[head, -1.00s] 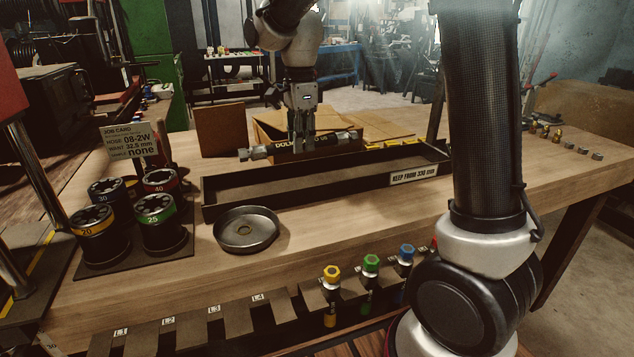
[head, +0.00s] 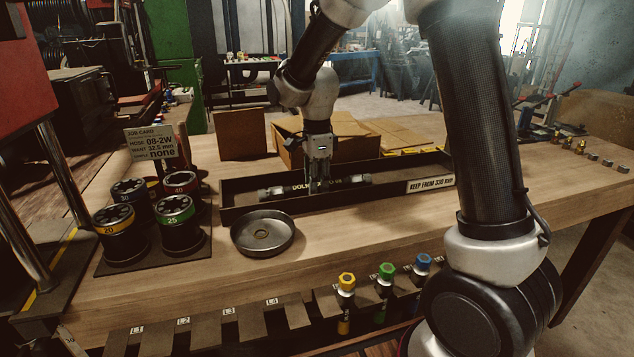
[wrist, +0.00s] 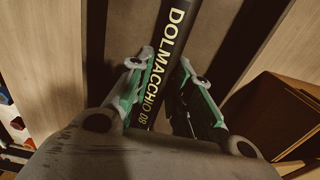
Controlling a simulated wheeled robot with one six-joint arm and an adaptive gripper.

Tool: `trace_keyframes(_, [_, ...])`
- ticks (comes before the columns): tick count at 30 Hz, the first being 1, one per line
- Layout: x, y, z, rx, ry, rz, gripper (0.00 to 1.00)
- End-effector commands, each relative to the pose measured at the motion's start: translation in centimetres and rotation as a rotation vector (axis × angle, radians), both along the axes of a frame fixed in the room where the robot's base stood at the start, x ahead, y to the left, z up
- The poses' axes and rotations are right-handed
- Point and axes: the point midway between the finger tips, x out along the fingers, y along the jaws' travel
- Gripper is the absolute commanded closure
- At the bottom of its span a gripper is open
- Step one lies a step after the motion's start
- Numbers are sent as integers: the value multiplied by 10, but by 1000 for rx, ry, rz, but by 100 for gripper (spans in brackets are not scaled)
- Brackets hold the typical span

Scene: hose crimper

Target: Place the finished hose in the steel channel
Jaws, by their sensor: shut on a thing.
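The finished hose (head: 345,182) is black with pale lettering and has metal fittings at both ends. My gripper (head: 318,188) is shut on it near its middle. The hose lies level, lengthwise within the walls of the long dark steel channel (head: 240,208); I cannot tell whether it touches the floor. In the wrist view the hose (wrist: 174,40) runs between the two green-sided fingers (wrist: 160,105), over the channel's floor (wrist: 215,25).
A round metal dish (head: 262,236) stands in front of the channel. Dies with coloured rings (head: 174,212) and a job card (head: 150,145) are at left. An open cardboard box (head: 290,150) is behind the channel.

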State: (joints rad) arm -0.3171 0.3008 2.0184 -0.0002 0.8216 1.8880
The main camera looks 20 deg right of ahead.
Motion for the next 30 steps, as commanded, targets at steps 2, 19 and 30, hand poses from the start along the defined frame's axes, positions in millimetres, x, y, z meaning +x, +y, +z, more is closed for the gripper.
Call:
trace_keyframes(2, [0, 0, 0, 0, -1, 0, 100])
trace_keyframes(19, [0, 0, 2, 0, -1, 0, 58])
trace_keyframes(30, [1, 0, 75, 1, -4, 0, 58])
